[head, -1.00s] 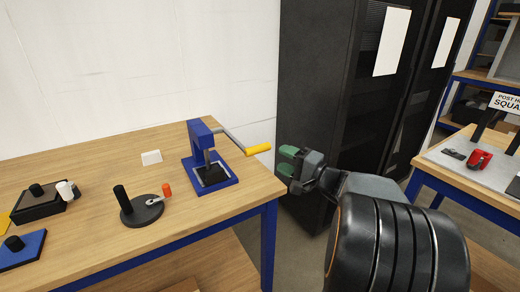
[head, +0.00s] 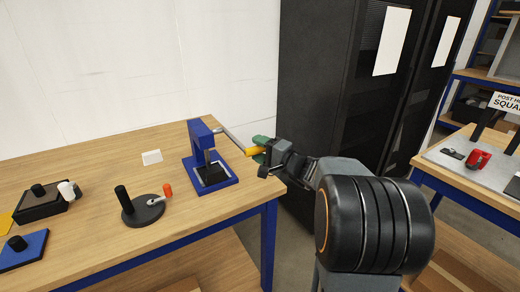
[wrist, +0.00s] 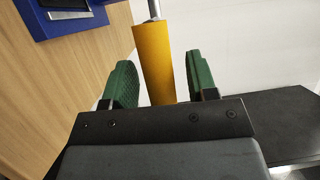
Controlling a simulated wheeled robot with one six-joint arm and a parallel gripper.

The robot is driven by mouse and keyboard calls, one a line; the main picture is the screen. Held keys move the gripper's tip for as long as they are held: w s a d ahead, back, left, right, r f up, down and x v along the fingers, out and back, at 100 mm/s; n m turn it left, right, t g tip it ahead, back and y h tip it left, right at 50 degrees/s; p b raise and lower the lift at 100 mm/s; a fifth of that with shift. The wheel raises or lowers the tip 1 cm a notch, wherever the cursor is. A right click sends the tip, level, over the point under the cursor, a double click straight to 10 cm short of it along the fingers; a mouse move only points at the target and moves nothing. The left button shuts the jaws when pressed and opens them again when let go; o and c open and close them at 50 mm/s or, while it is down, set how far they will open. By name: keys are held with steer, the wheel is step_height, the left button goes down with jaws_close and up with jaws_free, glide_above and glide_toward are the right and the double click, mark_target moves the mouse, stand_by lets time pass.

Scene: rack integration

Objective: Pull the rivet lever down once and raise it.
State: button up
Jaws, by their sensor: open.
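The blue rivet press (head: 201,150) stands near the right end of the wooden bench. Its grey lever arm (head: 231,139) reaches out to the right and ends in a yellow handle (head: 254,151). The lever is raised. My gripper (head: 262,149) is at the handle's outer end with its green fingers open. In the wrist view the yellow handle (wrist: 154,58) lies between the green fingers of my gripper (wrist: 160,85), with a gap visible on each side. Part of the handle is hidden by my gripper in the head view.
A dark cabinet (head: 320,90) stands behind my arm. Another table (head: 465,170) is at the right.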

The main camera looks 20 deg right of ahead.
jaws_close()
steer(key=shift+r, duration=0.1)
stand_by(0.3)
